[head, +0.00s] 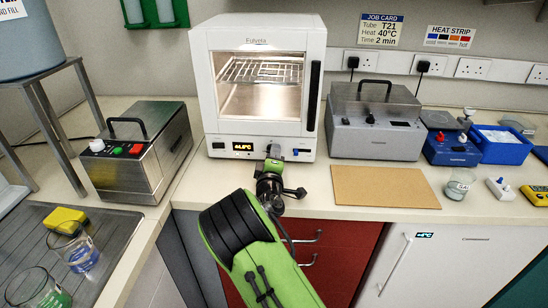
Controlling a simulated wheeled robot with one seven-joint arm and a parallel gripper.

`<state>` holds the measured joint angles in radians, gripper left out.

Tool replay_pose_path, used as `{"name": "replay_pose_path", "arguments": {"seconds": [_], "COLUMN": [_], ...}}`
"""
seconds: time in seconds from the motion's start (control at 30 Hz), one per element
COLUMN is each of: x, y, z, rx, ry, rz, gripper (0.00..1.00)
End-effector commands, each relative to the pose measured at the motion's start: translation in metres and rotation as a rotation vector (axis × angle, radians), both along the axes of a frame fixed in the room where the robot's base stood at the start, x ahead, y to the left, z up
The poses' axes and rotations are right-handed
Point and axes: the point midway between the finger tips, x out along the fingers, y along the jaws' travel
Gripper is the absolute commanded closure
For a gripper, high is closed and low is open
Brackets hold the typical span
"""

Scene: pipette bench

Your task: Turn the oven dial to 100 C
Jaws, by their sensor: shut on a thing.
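The white oven (208,70) stands at the back of the bench with its glass door closed and a lit wire rack inside. Its small display (243,147) glows amber; the reading looks like 44-something C but is too small to be sure. My gripper (273,151) is at the lower front panel, right of the display, shut on the oven dial. The dial is hidden behind the gripper, so its pointer and scale cannot be read. My green and black arm reaches up from below.
A steel box with a handle (150,172) stands left of the oven. A grey lidded device (375,135) stands right, behind a brown board (385,187). Bench beside the gripper is clear.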

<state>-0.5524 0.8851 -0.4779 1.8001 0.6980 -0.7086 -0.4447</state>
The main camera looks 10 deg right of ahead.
Motion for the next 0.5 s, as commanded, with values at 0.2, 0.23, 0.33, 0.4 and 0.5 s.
{"name": "replay_pose_path", "arguments": {"seconds": [0.2,0.23,0.33,0.4,0.5], "x": [-0.0003,-0.0003,-0.0002,-0.0001,-0.0007], "y": [0.0,0.0001,0.0,0.0,0.0001], "z": [-0.0016,-0.0014,-0.001,-0.0007,-0.0006], "rx": [0.0,0.0,0.0,0.0,-0.002], "ry": [0.004,0.003,0.002,0.002,0.002], "rz": [0.0,0.0,-0.001,-0.001,-0.001], "gripper": [0.5,0.45,0.44,0.44,0.44]}}
